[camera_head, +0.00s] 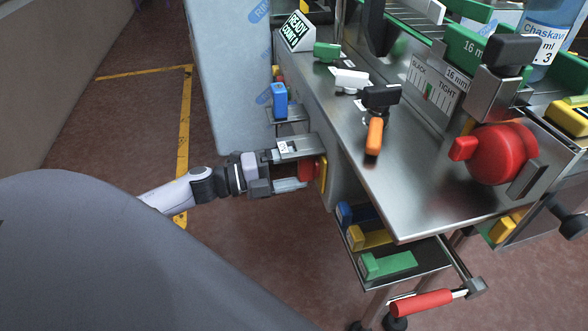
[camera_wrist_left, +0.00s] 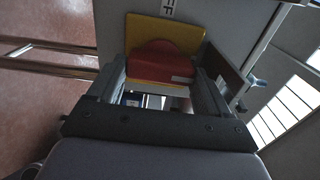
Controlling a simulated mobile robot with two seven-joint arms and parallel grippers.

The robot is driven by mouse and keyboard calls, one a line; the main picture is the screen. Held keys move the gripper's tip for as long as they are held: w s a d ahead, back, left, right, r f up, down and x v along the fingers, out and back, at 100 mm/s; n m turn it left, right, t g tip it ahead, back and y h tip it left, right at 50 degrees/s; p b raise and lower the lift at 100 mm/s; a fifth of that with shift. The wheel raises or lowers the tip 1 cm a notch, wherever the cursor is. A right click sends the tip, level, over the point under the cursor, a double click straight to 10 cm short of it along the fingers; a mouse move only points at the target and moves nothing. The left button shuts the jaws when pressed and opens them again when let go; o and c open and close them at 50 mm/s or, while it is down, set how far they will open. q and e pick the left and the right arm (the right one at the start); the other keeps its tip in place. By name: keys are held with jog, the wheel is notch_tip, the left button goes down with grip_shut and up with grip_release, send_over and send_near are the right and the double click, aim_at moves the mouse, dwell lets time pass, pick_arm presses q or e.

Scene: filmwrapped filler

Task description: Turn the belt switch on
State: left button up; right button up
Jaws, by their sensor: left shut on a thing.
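The belt switch shows as a red knob (camera_head: 308,170) on a yellow plate (camera_head: 322,174), on the side of the metal machine. In the left wrist view the red knob (camera_wrist_left: 162,62) stands in front of the yellow plate (camera_wrist_left: 140,28), between my fingers. My left gripper (camera_head: 304,168) is shut on the red knob, with one finger on each side of it. It also shows in the left wrist view (camera_wrist_left: 165,85). Part of a label, seemingly "FF", shows beside the plate. The exact turn of the knob is hard to tell. My right gripper is not in view.
The metal table (camera_head: 400,190) juts out right of the switch, with an orange-handled lever (camera_head: 374,136) on it. A blue block (camera_head: 280,100) sits on a small shelf above my gripper. A tray (camera_head: 392,278) with coloured blocks hangs below. The floor at left is clear.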

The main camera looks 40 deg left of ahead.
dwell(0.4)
pick_arm(q)
jog(key=o, duration=1)
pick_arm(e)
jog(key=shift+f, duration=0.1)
pick_arm(q)
jog(key=shift+r, duration=0.1)
jog(key=shift+a, duration=0.15)
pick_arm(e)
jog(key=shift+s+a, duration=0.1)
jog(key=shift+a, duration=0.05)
